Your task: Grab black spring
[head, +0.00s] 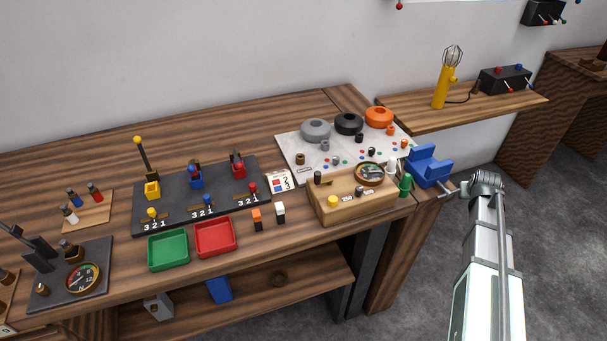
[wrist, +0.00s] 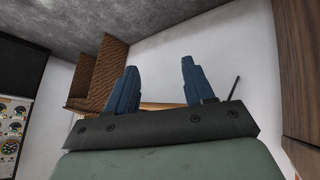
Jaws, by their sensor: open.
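No black coil shape is clear enough to be sure of as a spring. The likeliest black part is a thick round ring (head: 348,124) on the pale board, between a grey and an orange one. My gripper (wrist: 157,63) is open in the wrist view, its two dark blue fingers apart with nothing between them. Behind them are a white wall and wood. In the head view my arm is at the right, beyond the bench's right end and away from the black ring. The gripper itself cannot be clearly told there.
The grey ring (head: 315,130) and orange ring (head: 379,117) flank the black one. A wooden block (head: 345,208) with small parts stands in front. A blue block-like thing (head: 428,166) is at the bench's right corner. Green (head: 168,250) and red (head: 215,237) trays lie further left.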

